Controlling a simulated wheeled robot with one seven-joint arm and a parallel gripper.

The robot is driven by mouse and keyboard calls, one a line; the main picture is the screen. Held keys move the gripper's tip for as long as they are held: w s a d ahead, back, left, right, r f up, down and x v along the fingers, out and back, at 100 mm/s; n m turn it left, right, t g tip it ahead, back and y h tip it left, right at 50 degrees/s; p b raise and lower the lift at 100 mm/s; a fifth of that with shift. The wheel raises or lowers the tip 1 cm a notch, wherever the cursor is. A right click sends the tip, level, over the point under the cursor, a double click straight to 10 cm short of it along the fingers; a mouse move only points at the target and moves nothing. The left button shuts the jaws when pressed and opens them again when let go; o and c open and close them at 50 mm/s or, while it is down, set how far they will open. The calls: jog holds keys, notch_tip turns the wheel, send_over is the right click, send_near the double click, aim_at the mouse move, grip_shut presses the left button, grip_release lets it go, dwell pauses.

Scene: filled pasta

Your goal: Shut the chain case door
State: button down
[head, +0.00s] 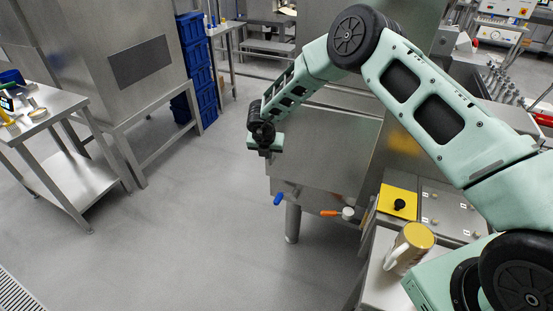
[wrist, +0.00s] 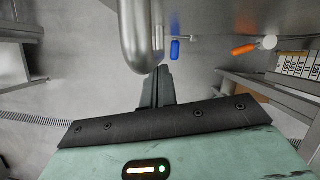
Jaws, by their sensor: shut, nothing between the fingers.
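A broad plain steel panel (head: 325,150), which looks like the chain case door, is on the machine in the middle of the head view. How far it stands open I cannot tell. My gripper (head: 264,150) is at the panel's left edge, high above the floor. In the wrist view my gripper (wrist: 162,72) has its fingers together and empty. A thick rounded steel bar (wrist: 135,40), perhaps a handle, is just ahead and left of the fingertips; whether they touch it is unclear. A smooth steel surface (wrist: 235,18) lies to its right.
Below the panel are a blue-handled valve (head: 279,198) and an orange-handled valve (head: 331,213). A steel table (head: 60,108) and blue crates (head: 197,75) are left. The floor between is clear.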

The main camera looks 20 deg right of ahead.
jog(key=shift+w+d+m, duration=0.2)
jog(key=shift+w+d, duration=0.1)
jog(key=shift+w, duration=0.35)
jog(key=shift+w+d+m, duration=0.2)
jog(key=shift+w+d, duration=0.1)
jog(key=shift+w, duration=0.3)
jog(key=shift+w+d+r, duration=0.15)
jog(key=shift+w+d, duration=0.1)
jog(key=shift+w, duration=0.05)
